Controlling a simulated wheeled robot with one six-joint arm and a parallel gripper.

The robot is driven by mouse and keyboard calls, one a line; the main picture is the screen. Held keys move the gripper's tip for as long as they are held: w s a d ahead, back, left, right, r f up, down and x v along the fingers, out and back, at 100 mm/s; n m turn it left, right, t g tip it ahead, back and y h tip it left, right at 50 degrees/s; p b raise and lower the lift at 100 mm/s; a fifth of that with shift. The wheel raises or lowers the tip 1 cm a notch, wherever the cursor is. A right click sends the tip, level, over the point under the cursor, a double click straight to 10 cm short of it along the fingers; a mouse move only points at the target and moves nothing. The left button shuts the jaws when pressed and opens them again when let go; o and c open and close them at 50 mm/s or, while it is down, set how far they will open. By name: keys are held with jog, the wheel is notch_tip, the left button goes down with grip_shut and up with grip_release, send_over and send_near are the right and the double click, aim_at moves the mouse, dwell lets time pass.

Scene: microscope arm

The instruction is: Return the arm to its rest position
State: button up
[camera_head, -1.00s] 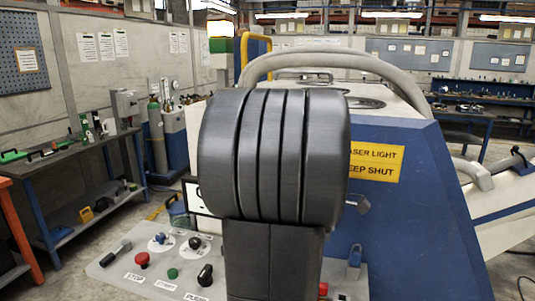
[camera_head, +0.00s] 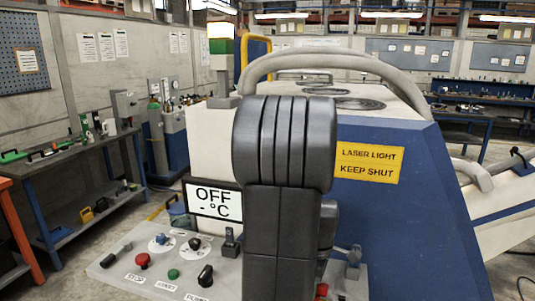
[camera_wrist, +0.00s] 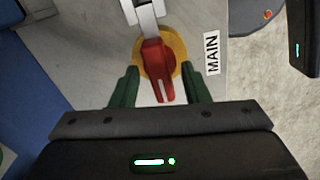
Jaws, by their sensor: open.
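My gripper (camera_wrist: 163,92) shows in the wrist view with its two green fingers apart. A red rotary handle (camera_wrist: 158,68) on a yellow round plate lies between and just beyond the fingertips. I cannot tell whether the fingers touch it. A label reading MAIN is to the right of the handle. In the head view my dark arm stands upright in the middle, in front of the machine (camera_head: 400,220), and hides part of its control panel (camera_head: 125,270). My gripper is hidden in that view.
The panel carries a red STOP button (camera_head: 142,260), a green button (camera_head: 173,274) and several knobs. A display (camera_head: 213,202) reads OFF. A yellow laser sign (camera_head: 368,162) is on the blue side. A workbench (camera_head: 70,160) stands at left; floor shows between.

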jog(key=m, duration=0.7)
jog(key=shift+p, duration=0.3)
dwell(0.3)
